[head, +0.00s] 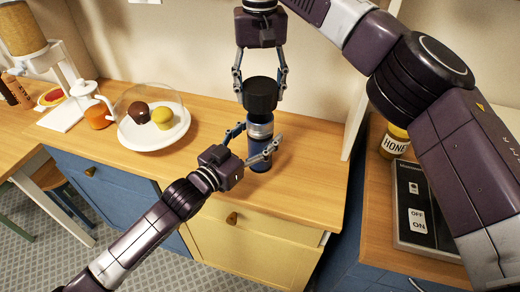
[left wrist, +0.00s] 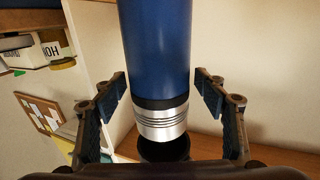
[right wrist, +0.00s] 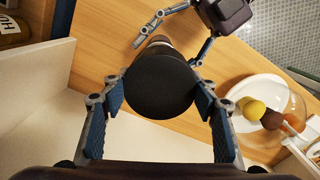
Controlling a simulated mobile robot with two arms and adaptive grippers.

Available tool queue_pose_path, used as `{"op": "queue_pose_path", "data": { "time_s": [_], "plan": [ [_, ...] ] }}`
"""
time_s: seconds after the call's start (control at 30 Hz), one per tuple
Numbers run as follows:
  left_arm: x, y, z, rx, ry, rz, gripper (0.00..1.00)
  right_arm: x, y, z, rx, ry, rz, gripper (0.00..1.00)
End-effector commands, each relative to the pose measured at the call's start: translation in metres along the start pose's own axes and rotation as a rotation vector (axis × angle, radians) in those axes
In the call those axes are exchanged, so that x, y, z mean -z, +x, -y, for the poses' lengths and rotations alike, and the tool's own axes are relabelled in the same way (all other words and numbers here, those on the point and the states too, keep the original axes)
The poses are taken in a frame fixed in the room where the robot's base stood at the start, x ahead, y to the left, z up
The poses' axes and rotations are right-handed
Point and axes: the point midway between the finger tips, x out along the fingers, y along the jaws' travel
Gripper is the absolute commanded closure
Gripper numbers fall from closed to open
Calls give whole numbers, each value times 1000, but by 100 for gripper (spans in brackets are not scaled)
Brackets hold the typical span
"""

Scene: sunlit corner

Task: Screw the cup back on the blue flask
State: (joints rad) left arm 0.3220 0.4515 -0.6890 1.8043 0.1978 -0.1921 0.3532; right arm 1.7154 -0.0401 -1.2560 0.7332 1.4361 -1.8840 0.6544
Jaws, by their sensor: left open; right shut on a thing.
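The blue flask (head: 259,158) stands upright on the wooden counter, with a silver threaded neck; in the left wrist view the flask (left wrist: 157,50) appears upside down.
A white plate (head: 150,143) with two muffins under a clear dome stands left of the flask. A honey jar (head: 394,143) and a switch panel (head: 418,208) are at the right. The counter's front edge is close to the flask.

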Motion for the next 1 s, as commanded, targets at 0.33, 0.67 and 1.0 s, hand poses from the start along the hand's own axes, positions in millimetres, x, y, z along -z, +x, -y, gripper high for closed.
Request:
{"op": "queue_pose_path", "data": {
  "time_s": [0.33,0.67,1.0],
  "plan": [
    [0,0,0,0,0,0,50,0,0,0,0,0,0,69],
    [0,0,0,0,-1,0,86,0,0,0,0,0,0,69],
    [0,0,0,0,-1,0,99,-1,21,0,1,-1,2,69]
  ]
}}
